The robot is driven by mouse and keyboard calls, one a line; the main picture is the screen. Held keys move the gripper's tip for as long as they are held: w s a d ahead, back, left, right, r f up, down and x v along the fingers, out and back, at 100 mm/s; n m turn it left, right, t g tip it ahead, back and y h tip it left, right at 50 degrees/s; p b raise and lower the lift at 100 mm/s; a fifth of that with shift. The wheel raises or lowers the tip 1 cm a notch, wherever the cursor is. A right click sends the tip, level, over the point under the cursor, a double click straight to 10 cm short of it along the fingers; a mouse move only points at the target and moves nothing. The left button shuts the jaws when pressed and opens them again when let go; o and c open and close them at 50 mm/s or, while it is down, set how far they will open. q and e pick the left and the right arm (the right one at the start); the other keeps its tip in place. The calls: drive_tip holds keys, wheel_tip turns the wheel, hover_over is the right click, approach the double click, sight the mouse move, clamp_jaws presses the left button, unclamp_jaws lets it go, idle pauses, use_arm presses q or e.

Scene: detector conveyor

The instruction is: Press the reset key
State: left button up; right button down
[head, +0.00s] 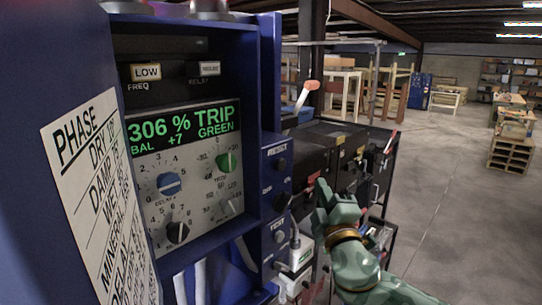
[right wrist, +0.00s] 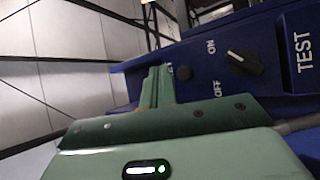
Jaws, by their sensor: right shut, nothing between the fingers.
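My right gripper (head: 321,188) is shut and empty, right of the panel. My left gripper is not in view.
An ON/OFF knob (right wrist: 248,63) and the TEST label (right wrist: 303,50) are on the same panel. The display (head: 180,127) reads 306 % TRIP GREEN, BAL +7. A phase chart (head: 95,185) hangs at left. A dark cabinet (head: 335,150) stands behind; open floor (head: 450,220) lies to the right.

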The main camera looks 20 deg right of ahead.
sight(280, 165)
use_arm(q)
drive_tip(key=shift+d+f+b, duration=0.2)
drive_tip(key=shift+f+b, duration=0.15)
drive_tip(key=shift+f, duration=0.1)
use_arm(e)
drive_tip(key=w+a+r+m+h, duration=0.1)
drive_tip(key=w+a, duration=0.2)
drive_tip(key=w, duration=0.4)
drive_tip(key=shift+w+a+r, duration=0.15)
drive_tip(key=shift+w+r, duration=0.1)
idle(0.4)
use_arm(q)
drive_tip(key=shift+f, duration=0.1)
use_arm(e)
drive_tip(key=shift+w, duration=0.1)
idle(1.5)
use_arm(q)
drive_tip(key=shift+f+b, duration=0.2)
drive_tip(key=shift+b, duration=0.15)
use_arm(e)
drive_tip(key=shift+w+a, duration=0.15)
drive_tip(key=shift+w, duration=0.15)
